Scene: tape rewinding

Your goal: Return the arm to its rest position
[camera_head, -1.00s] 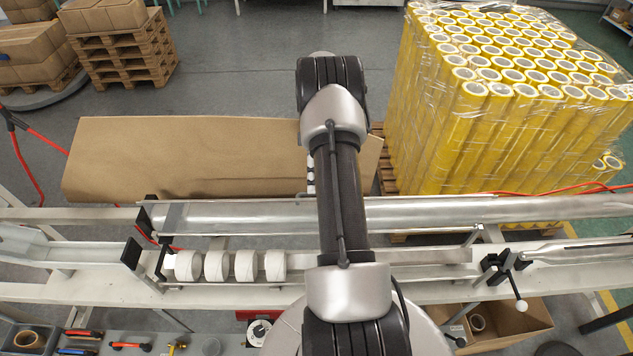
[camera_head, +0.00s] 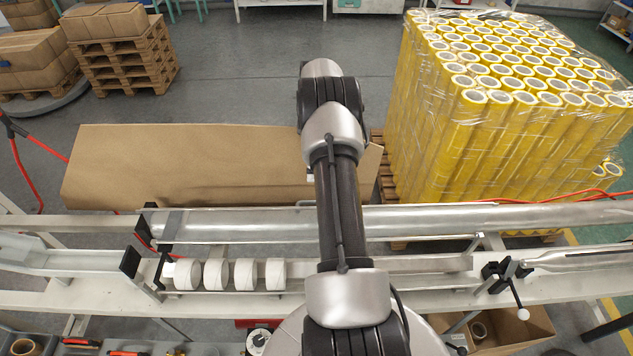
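My arm rises from the bottom centre of the head view, over the machine, to its elbow near the top centre. The forearm beyond the elbow is mostly hidden behind the upper links. I cannot make out my gripper or its fingers. A row of several white tape rolls (camera_head: 230,274) sits on the machine's rail, left of my arm and apart from it.
A long metal roller (camera_head: 430,218) crosses the machine behind the rolls. A large cardboard box (camera_head: 180,165) lies beyond it. Wrapped yellow tubes (camera_head: 440,130) stand on a pallet at right. An open box (camera_head: 520,322) with a tape roll is at lower right.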

